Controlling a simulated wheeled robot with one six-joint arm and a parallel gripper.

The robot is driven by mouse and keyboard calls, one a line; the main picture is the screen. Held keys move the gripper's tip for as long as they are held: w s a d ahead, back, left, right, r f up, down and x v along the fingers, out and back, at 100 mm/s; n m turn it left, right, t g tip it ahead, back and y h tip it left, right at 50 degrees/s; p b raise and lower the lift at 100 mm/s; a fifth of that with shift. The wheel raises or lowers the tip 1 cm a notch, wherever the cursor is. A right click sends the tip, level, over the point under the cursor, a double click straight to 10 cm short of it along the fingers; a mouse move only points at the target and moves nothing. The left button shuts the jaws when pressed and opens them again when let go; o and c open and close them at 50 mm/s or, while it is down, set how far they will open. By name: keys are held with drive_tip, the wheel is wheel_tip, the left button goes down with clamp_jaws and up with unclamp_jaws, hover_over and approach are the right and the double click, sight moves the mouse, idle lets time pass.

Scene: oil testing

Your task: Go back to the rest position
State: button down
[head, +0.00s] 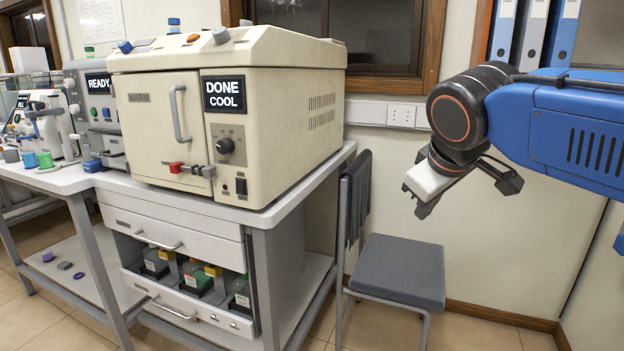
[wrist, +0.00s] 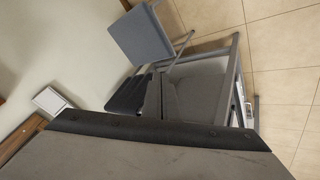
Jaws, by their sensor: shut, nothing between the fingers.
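My gripper (head: 462,188) hangs at the end of my blue arm, at the right of the head view. It is shut and empty, in the air above and in front of the grey chair (head: 400,272). It touches nothing that I can see. The cream oven (head: 270,110) stands to its left, apart from it, with its door shut and a panel reading DONE and COOL.
The oven stands on a white bench (head: 318,182) with drawers and an open shelf of bottles (head: 197,280). A grey machine reading READY (head: 98,84) is farther left. Blue binders (head: 502,30) stand at the upper right. The chair seat (wrist: 143,38) also shows in the wrist view.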

drive_tip(key=s+d+f+m+g, duration=0.1)
drive_tip(key=s+d+f+m, duration=0.2)
drive_tip(key=s+f, duration=0.5)
drive_tip(key=s+d+f+m+g+y, duration=0.1)
drive_tip(key=s+d+f+m, duration=0.2)
drive_tip(key=s+f, duration=0.5)
wheel_tip(320, 180, down, 6)
drive_tip(key=shift+d+f, duration=0.25)
drive_tip(key=shift+d, duration=0.55)
